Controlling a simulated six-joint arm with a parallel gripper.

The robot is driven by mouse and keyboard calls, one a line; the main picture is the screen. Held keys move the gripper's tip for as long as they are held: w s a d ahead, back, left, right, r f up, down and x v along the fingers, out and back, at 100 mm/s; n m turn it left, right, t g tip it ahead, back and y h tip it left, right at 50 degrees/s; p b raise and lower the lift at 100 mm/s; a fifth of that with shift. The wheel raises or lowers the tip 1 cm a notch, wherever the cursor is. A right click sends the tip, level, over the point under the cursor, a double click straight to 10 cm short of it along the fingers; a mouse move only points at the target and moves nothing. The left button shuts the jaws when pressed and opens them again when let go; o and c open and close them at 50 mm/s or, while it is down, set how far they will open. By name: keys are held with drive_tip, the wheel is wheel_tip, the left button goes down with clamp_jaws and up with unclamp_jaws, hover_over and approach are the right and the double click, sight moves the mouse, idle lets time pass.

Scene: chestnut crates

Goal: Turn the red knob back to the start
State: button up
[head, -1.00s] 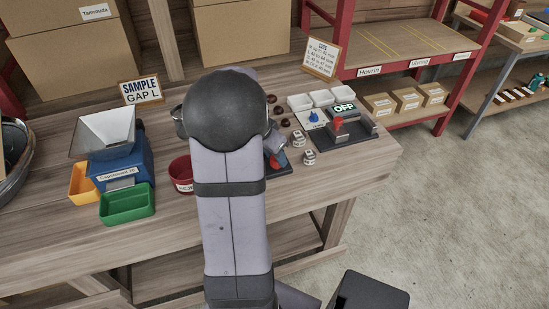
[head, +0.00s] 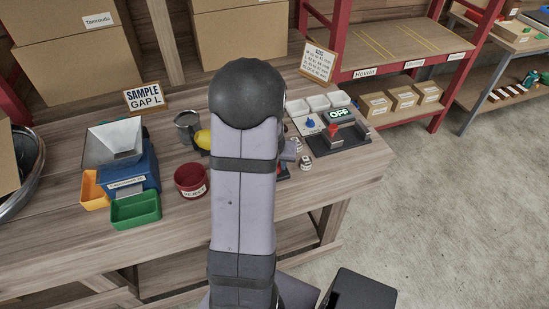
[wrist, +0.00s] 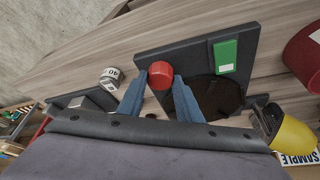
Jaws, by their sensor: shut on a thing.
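The red knob (wrist: 160,74) shows in the wrist view near one end of a dark panel (wrist: 190,47). My gripper (wrist: 161,79) has its two blue fingers on either side of the knob and is shut on it. The panel also bears a green block (wrist: 225,56) and a dark round disc (wrist: 216,96), partly hidden by my gripper. In the head view my arm hides the knob and most of the panel, so I cannot read the knob's angle.
Small labelled weights (head: 306,162) stand close beside the panel. A red cup (head: 191,180), a yellow object (head: 203,139) and a grey can (head: 187,125) are on its other side. A device with an OFF display (head: 341,115) stands at the back right.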

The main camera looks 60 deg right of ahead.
drive_tip(key=shift+n, duration=0.3)
idle(0.4)
drive_tip(key=o, duration=1)
drive_tip(key=shift+r, duration=0.1)
drive_tip(key=shift+b+v, duration=0.65)
drive_tip(key=shift+v, duration=2.95)
drive_tip(key=shift+s, duration=0.15)
